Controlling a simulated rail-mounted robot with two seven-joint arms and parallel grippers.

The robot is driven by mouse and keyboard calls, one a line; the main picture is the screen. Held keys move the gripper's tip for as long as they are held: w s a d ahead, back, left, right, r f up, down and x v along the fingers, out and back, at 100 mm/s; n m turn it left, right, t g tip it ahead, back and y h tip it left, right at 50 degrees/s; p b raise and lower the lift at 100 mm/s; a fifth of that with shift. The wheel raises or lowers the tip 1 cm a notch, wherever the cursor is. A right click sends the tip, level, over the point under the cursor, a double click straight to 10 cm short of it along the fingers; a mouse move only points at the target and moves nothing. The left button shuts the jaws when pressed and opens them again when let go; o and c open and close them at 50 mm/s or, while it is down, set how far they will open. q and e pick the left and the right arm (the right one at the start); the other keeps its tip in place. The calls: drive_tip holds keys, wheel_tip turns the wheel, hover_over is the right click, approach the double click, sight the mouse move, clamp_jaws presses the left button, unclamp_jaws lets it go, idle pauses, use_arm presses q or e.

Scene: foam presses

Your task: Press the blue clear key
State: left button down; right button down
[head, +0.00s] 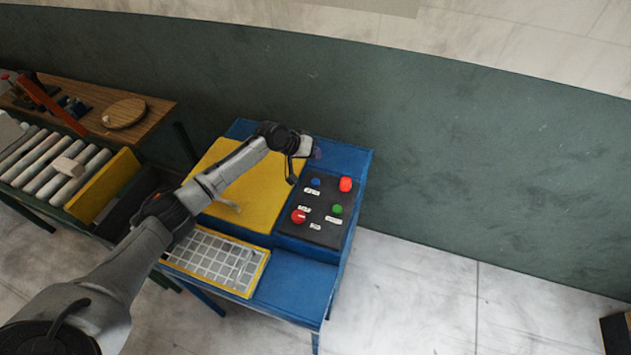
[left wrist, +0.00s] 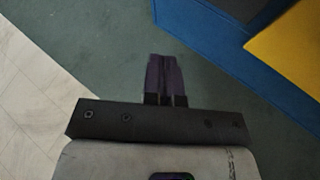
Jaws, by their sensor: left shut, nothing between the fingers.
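The blue clear key (head: 316,182) is a small round button at the upper left of the dark control panel (head: 322,228), with a white label just below it. My left gripper (head: 317,154) is above the panel's far edge in the head view, apart from the key on its far side. Its dark fingers (left wrist: 165,76) are shut and empty in the left wrist view. The key is out of the left wrist view. My right gripper is not in view.
On the panel are a red button (head: 346,184), a green button (head: 337,209) and a red knob (head: 299,216). A yellow plate (head: 262,205) and a white grid (head: 213,257) are on the blue press (head: 296,283). A roller conveyor (head: 38,165) stands left.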

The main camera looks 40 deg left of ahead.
use_arm(q)
drive_tip(key=b, duration=0.7)
hover_over(314, 180)
wheel_tip(314, 180, down, 8)
drive_tip(key=shift+r, duration=0.1)
drive_tip(key=shift+f, duration=0.5)
idle(0.9)
drive_tip(key=shift+f, duration=0.15)
idle(0.6)
drive_tip(key=shift+f, duration=0.3)
